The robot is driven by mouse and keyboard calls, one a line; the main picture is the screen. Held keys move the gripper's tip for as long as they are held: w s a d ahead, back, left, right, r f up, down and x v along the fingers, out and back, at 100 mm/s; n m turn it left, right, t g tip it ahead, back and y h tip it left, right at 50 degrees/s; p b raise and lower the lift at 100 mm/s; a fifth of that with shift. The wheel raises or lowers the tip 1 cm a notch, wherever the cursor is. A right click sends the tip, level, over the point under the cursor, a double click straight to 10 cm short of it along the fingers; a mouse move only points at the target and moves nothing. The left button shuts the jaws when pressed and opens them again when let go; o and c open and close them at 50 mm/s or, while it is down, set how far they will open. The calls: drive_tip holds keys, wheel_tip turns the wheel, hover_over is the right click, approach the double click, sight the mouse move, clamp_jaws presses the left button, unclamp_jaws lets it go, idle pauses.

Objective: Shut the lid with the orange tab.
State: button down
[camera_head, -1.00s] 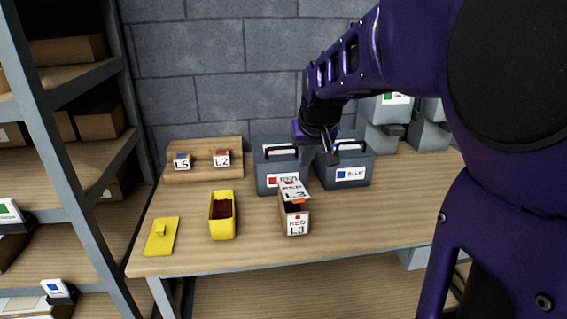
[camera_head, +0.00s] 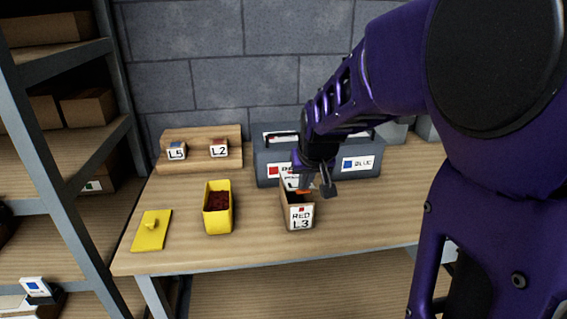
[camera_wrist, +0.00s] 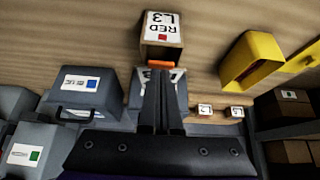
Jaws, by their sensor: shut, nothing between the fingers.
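A small brown box (camera_head: 298,217) labelled RED L3 stands on the table and also shows in the wrist view (camera_wrist: 162,30). Its lid (camera_head: 291,182) is open, raised at the box's back edge, and carries a white label and an orange tab (camera_head: 303,191). The tab also shows in the wrist view (camera_wrist: 160,63), just beyond my fingertips. My gripper (camera_head: 328,190) is shut and empty, beside and behind the raised lid. It hides part of the lid, so I cannot tell whether they touch.
A yellow bin (camera_head: 218,208) with dark red contents stands left of the box, its yellow lid (camera_head: 152,231) flat beside it. Grey bins (camera_head: 356,162) stand behind. A wooden stand (camera_head: 200,148) holds labels L5 and L2. The table front is clear.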

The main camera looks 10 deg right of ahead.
drive_tip(key=f+b, duration=0.1)
drive_tip(key=s+f+b, duration=0.1)
drive_tip(key=f, duration=0.1)
drive_tip(key=f+b, duration=0.1)
drive_tip(key=shift+s+f+b, duration=0.3)
drive_tip(key=shift+f+b, duration=0.1)
idle(0.4)
drive_tip(key=shift+r+p, duration=0.7)
drive_tip(key=shift+r, duration=0.25)
